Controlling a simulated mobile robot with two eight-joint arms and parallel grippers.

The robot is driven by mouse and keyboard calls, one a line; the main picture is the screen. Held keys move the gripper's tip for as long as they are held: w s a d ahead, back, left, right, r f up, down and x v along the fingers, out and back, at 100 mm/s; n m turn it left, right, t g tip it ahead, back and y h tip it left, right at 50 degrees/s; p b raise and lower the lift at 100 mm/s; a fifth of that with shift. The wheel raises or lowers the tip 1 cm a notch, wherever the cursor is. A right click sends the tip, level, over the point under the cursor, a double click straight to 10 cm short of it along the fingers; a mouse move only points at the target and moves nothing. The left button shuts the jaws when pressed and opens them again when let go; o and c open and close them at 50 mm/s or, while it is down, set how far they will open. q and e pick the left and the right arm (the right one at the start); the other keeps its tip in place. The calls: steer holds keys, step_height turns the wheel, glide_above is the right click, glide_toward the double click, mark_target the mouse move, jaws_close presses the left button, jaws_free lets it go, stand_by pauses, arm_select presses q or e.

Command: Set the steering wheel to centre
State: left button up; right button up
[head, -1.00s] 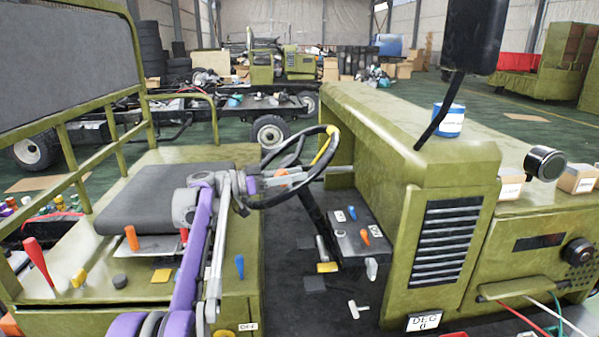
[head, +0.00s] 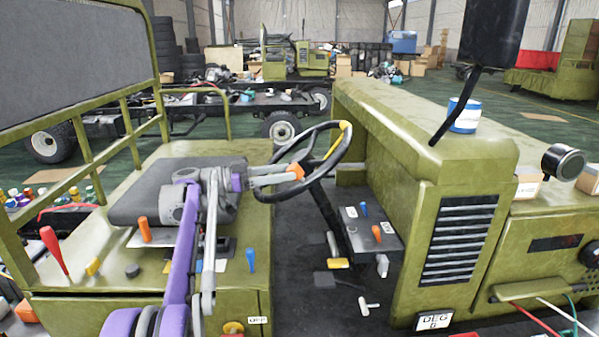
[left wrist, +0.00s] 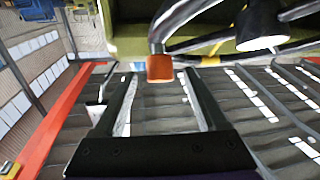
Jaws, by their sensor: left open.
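The steering wheel (head: 318,127) has a thin black rim with a yellow mark (head: 346,130) at its upper right. It is tilted on a dark column between the seat and the green hood. My left gripper (head: 284,176) is at the wheel's near left side, by an orange-ended piece (head: 296,172). Part of the dark rim and yellow show behind. Contact with the rim cannot be told. My right gripper is not seen.
A black seat (head: 140,195) is left of the wheel under my arm. A lever box (head: 368,232) stands right of the column. Red (head: 54,250), orange and blue (head: 251,260) levers rise from the near deck. A blue-white can (head: 464,116) stands on the hood (head: 400,115).

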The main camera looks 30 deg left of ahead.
arm_select(q)
steer(key=shift+v, duration=2.25)
